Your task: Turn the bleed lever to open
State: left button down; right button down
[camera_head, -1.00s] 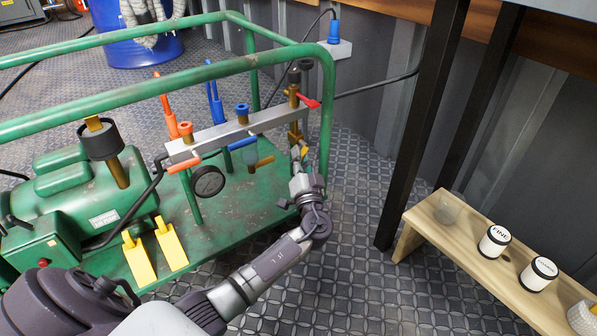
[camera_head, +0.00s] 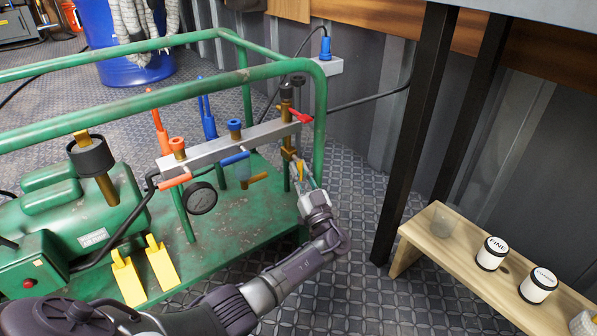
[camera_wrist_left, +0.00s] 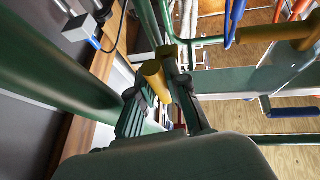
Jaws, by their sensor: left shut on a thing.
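The yellow bleed lever (camera_head: 300,170) sits low on the brass fitting (camera_head: 287,142) at the right end of the grey manifold (camera_head: 235,142). My left gripper (camera_head: 302,176) comes from below right and is shut on this lever. In the left wrist view the lever's yellow rounded end (camera_wrist_left: 154,78) shows between the two dark fingers of my left gripper (camera_wrist_left: 160,95). The lever's exact angle is hard to tell. My right gripper is not in view.
A red lever (camera_head: 299,116) sits above on the same fitting. A gauge (camera_head: 201,198) hangs below the manifold. A wooden bench (camera_head: 440,238) with jars stands at right.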

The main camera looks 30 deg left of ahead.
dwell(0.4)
pick_arm(q)
jog(key=c, duration=1.1)
grip_release()
jog(key=shift+r, duration=0.1)
jog(key=shift+c, duration=0.2)
